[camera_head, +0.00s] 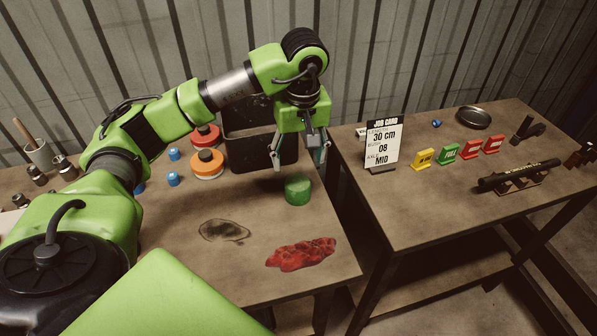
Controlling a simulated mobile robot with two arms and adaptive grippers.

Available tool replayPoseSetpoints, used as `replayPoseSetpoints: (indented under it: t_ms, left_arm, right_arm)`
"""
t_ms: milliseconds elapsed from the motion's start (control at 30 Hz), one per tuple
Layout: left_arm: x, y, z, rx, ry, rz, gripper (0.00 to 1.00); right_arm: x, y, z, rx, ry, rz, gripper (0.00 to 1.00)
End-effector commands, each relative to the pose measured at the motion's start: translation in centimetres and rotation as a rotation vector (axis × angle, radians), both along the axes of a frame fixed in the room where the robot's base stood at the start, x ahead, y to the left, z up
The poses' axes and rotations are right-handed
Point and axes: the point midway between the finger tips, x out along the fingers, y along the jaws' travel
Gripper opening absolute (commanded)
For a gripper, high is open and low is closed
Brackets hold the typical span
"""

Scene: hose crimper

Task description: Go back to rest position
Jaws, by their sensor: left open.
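My left arm comes in from the left in the head view and reaches across the left table (205,268). My left gripper (298,166) points down with its fingers apart and nothing between them. It is above and just behind a green translucent cylinder (298,191) on that table, apart from it as far as I can see. My right gripper is not in view.
The right table (430,215) holds a job card (384,146), coloured tags (447,153) and a black rod (518,175).

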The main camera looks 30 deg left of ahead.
Motion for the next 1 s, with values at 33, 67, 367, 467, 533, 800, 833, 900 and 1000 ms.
replayPoseSetpoints:
  t_ms: [33, 67, 367, 467, 533, 800, 833, 900, 1000]
  left_arm:
    - [0.0, -0.1, 0.3, -0.001, -0.002, 0.0, 0.62]
    - [0.0, -0.1, 0.5, -0.001, -0.002, 0.0, 0.62]
    - [-0.1, -0.1, 0.7, -0.001, 0.0, 0.0, 0.62]
    - [-0.1, -0.1, 0.7, -0.001, 0.001, 0.0, 0.62]
    - [-0.1, -0.1, 0.7, -0.001, 0.001, 0.0, 0.62]
    - [0.0, -0.1, 3.1, -0.001, -0.001, 0.0, 0.62]
    - [0.0, -0.1, 3.5, -0.001, -0.001, 0.0, 0.62]
    - [0.0, -0.1, 5.0, -0.001, -0.001, 0.0, 0.62]
    - [-0.1, -0.1, 6.4, -0.001, 0.001, 0.0, 0.62]
  right_arm:
    - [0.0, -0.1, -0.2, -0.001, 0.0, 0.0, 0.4]
    - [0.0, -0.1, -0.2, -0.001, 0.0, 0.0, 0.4]
    - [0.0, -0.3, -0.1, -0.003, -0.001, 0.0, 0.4]
    - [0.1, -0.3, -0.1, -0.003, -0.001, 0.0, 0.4]
    - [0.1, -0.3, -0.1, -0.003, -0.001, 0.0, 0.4]
    - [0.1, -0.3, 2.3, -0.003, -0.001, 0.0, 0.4]
    - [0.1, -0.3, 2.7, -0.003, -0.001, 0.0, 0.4]
    - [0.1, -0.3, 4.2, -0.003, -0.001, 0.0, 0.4]
    - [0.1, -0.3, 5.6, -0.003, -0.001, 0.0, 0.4]
